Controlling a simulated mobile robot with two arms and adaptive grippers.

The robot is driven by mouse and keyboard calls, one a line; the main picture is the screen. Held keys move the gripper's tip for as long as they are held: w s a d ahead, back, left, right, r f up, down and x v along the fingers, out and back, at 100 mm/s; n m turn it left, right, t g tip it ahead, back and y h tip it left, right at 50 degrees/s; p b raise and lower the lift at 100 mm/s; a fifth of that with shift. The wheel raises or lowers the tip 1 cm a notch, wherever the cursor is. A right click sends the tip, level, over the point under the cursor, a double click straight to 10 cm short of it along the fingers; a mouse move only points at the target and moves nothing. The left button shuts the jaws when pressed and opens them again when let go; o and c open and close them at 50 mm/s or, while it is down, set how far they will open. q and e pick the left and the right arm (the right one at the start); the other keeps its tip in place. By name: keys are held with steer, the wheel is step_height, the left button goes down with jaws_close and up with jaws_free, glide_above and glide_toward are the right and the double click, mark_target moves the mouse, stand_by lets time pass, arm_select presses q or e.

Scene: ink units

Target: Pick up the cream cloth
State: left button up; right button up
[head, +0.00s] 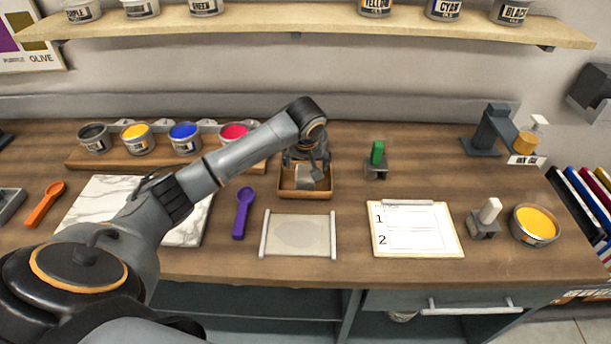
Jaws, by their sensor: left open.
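A small wooden tray (305,194) stands near the middle of the table. A pale, cream-grey folded piece (304,183) that looks like the cream cloth lies in it, partly hidden by my left gripper. My left gripper (308,176) reaches in from the left and points down over the tray. It is open, with its fingers at the pale piece; I cannot tell whether they touch it. My right gripper is not in view.
In front of the tray lies a pale mat with end bars (298,235). A purple scoop (243,213) and marble slab (188,232) lie left. A green-handled stamp (376,160) and clipboard (415,228) are right. Ink cans (184,136) stand behind my forearm. A shelf (300,27) hangs above.

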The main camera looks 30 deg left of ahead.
mark_target(305, 173)
arm_select(q)
steer(key=shift+w+a+f+p, duration=0.15)
steer(key=shift+f+p, duration=0.2)
steer(key=shift+f, duration=0.25)
steer(key=shift+s+a+f+p, duration=0.15)
steer(key=shift+f+p, duration=0.2)
steer(key=shift+f, duration=0.2)
steer(key=shift+x, duration=1.15)
steer(key=shift+w+f, duration=0.2)
steer(key=shift+f, duration=0.2)
steer(key=shift+s+r, duration=0.1)
steer(key=c, duration=0.8)
steer(key=shift+c, duration=1.1)
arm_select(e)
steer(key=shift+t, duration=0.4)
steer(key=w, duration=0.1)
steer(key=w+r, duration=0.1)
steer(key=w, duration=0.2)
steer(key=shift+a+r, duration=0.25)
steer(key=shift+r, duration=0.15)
